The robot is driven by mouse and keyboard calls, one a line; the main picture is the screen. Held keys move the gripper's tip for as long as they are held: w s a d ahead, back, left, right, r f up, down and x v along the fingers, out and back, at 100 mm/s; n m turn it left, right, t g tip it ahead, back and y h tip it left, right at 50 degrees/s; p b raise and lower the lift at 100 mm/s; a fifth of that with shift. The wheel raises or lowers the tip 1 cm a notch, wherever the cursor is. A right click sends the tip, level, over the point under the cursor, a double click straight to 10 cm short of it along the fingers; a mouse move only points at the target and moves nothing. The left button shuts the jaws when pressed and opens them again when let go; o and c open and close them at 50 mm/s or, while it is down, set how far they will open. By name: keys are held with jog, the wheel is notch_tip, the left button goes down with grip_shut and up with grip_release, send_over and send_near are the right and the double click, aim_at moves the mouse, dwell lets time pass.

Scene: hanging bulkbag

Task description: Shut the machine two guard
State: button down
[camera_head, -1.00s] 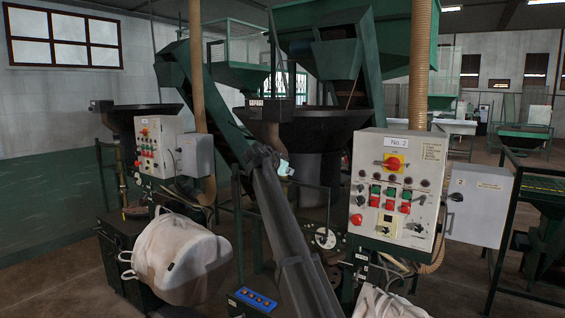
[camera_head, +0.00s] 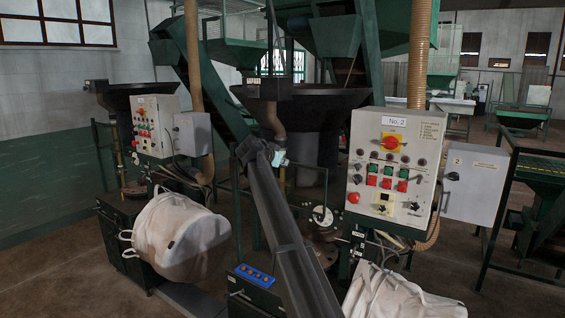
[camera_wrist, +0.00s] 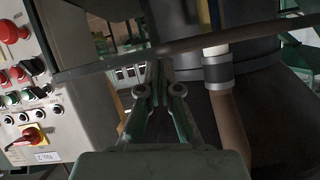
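The machine two control panel (camera_head: 390,170), labelled No. 2, stands right of centre, with a grey box (camera_head: 473,183) marked 2 on its right side. In the wrist view the panel (camera_wrist: 30,105) appears upside down at the left. I cannot tell for sure which part is the guard. A dark bar (camera_wrist: 245,40) crosses the wrist view just past my fingertips; contact is unclear. My gripper (camera_head: 279,157) is in front of the dark round hopper, left of the panel. In the wrist view its fingers (camera_wrist: 158,75) look close together with nothing visible between them.
White bulk bags hang at the left (camera_head: 175,240) and at the bottom right (camera_head: 400,295). A blue-topped button box (camera_head: 254,275) sits low beside my arm. Another control panel (camera_head: 155,125) stands at the left. A brown hose (camera_wrist: 232,125) is close right of my gripper.

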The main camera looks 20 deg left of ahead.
notch_tip(320, 180, down, 40)
jog(key=b, duration=2.6)
jog(key=shift+r, duration=0.15)
jog(key=shift+s, duration=0.1)
jog(key=s+r, duration=0.8)
jog(key=shift+a+r+b, duration=0.25)
jog(key=shift+r+b, duration=0.05)
jog(key=shift+b, duration=0.1)
